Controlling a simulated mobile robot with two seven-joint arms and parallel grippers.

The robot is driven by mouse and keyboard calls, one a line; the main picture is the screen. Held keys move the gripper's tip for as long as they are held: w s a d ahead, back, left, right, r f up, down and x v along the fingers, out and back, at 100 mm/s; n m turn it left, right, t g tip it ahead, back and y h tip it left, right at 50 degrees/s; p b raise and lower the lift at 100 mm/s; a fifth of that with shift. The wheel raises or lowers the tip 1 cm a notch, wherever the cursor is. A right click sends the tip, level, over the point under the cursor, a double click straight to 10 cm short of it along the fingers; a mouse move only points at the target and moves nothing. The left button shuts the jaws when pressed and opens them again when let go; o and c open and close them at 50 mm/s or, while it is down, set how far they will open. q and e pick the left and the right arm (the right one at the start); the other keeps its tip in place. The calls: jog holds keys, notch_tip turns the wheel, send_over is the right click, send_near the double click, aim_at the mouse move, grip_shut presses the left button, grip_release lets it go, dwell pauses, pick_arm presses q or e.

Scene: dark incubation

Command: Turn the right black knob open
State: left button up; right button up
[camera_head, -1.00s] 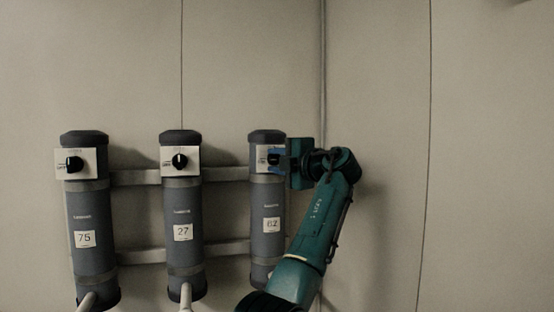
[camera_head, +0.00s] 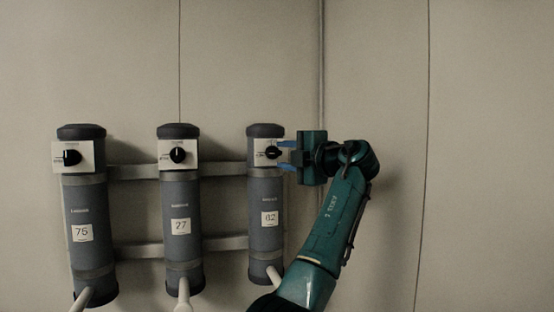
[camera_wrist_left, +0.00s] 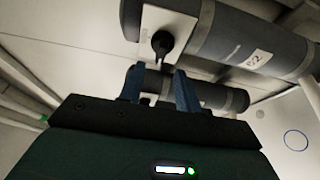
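The right black knob (camera_head: 272,153) sits on a white plate (camera_head: 260,148) near the top of the right grey cylinder (camera_head: 265,192), labelled 62. Its grip looks roughly sideways in the head view. In the left wrist view the knob (camera_wrist_left: 161,42) shows whole, just ahead of the fingertips. My left gripper (camera_head: 280,155) is just right of the knob, its two blue fingers pointing at it, one higher and one lower. The left wrist view shows the gripper (camera_wrist_left: 157,72) open, with nothing held between the fingers. My right gripper is in no view.
The middle cylinder (camera_head: 181,205), labelled 27, and the left cylinder (camera_head: 84,205), labelled 75, carry similar knobs (camera_head: 177,155) (camera_head: 72,157). Wall rails (camera_head: 140,172) run behind them. The wall (camera_head: 480,150) to the right of my arm is bare.

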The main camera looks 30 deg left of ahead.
pick_arm(q)
jog(key=b+v, duration=0.1)
jog(key=v, duration=0.8)
jog(key=shift+b, duration=0.3)
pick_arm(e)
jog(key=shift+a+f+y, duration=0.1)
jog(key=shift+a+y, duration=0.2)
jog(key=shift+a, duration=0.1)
